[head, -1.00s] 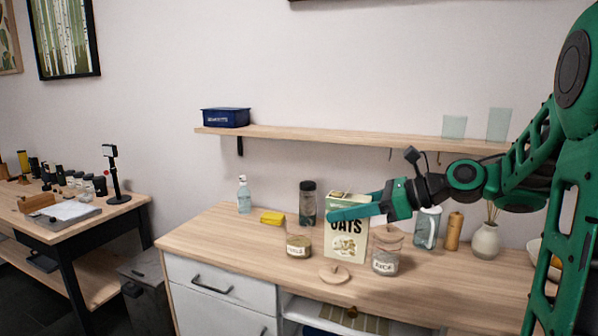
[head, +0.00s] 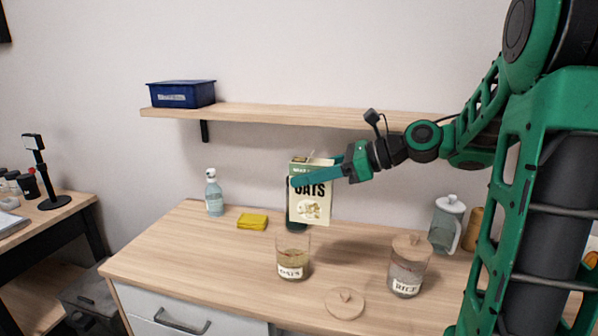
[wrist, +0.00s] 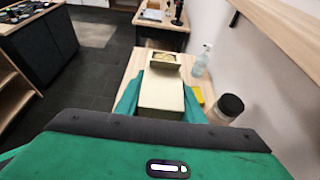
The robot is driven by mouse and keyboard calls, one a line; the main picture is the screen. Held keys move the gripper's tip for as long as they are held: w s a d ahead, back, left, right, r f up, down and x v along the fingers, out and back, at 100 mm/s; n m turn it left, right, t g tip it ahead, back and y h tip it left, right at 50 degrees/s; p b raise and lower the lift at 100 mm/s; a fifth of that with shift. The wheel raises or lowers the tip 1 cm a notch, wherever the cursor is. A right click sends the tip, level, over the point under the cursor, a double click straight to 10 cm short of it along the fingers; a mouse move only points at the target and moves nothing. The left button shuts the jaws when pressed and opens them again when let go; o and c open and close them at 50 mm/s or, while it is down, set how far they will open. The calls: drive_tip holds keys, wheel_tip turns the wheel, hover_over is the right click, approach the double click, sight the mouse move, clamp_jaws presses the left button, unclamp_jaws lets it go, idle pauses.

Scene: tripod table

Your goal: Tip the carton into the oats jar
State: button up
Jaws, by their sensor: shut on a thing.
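The pale oats carton (head: 310,201) is upright and raised above the counter, just behind and above the oats jar in the head view. My gripper (head: 312,175) is shut on it, with one teal finger across its front face. In the wrist view the carton (wrist: 162,92) sits between the two fingers (wrist: 160,100), and its open top shows contents inside. The glass oats jar (head: 292,262) stands lidless on the counter, partly filled. A round wooden lid (head: 345,303) lies in front of it to the right. The jar is not visible in the wrist view.
A lidded rice jar (head: 408,270) stands to the right. A dark-lidded jar (wrist: 229,106) is behind the carton. A wall shelf (head: 270,113) runs above. The counter's left front is clear.

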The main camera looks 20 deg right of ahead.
sight(312, 197)
drive_tip(key=shift+a+f, duration=0.1)
drive_tip(key=shift+f, duration=1.85)
drive_tip(key=shift+s+r+g+h, duration=0.15)
drive_tip(key=shift+r+g+h, duration=0.1)
drive_tip(key=shift+g+h, duration=0.2)
drive_tip(key=shift+f, duration=0.15)
drive_tip(key=shift+h, duration=0.25)
drive_tip(key=shift+s+d+r+g+h, duration=0.1)
drive_tip(key=shift+d+r+g+h, duration=0.1)
drive_tip(key=shift+d+g+h, duration=0.1)
drive_tip(key=shift+s+d+g+h, duration=0.1)
drive_tip(key=shift+d+g+h, duration=0.05)
drive_tip(key=shift+g+h, duration=0.65)
drive_tip(key=shift+f, duration=0.2)
drive_tip(key=shift+d+f+h, duration=0.1)
drive_tip(key=shift+f+h, duration=0.4)
drive_tip(key=shift+f, duration=0.5)
